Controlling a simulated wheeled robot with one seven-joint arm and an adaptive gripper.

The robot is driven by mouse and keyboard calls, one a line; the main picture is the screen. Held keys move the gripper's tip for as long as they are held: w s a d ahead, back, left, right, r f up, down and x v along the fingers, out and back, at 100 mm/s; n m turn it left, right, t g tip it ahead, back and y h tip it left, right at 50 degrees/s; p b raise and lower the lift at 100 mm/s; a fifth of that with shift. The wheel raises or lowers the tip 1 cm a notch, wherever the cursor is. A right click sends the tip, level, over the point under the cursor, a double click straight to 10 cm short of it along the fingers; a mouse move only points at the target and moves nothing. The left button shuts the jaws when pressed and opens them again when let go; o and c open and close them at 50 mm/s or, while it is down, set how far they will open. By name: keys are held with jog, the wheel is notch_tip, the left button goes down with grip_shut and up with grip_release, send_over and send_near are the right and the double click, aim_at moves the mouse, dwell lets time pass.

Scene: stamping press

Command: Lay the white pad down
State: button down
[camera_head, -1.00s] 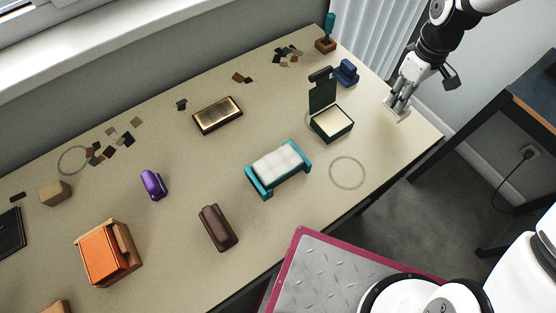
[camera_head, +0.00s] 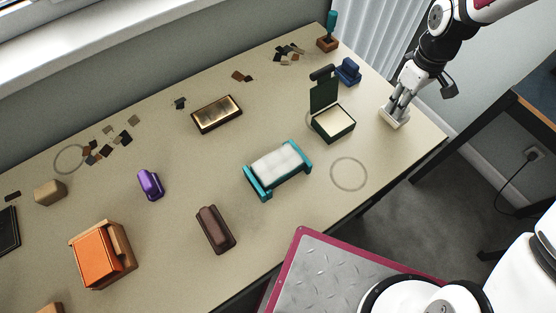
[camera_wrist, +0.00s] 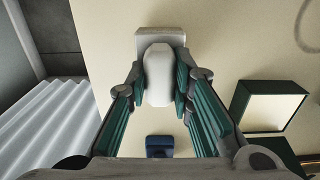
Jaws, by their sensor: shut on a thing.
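My gripper (camera_head: 397,104) is at the right end of the table and is shut on the white pad (camera_head: 393,119). In the wrist view the pad shows as a rounded white grip (camera_wrist: 158,74) on a wider pale block (camera_wrist: 160,37). The green-lined fingers stand on either side of the grip. The pad is upright, its block at or very close to the table top. I cannot tell whether it touches. Its underside is hidden.
A drawn ring (camera_head: 349,174) lies on bare table (camera_head: 395,160). The table's right edge is close to the pad.

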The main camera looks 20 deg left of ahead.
jog(key=shift+f, duration=0.4)
jog(key=c, duration=1.3)
grip_release()
jog(key=shift+c, duration=0.2)
notch_tip(320, 180, up, 12)
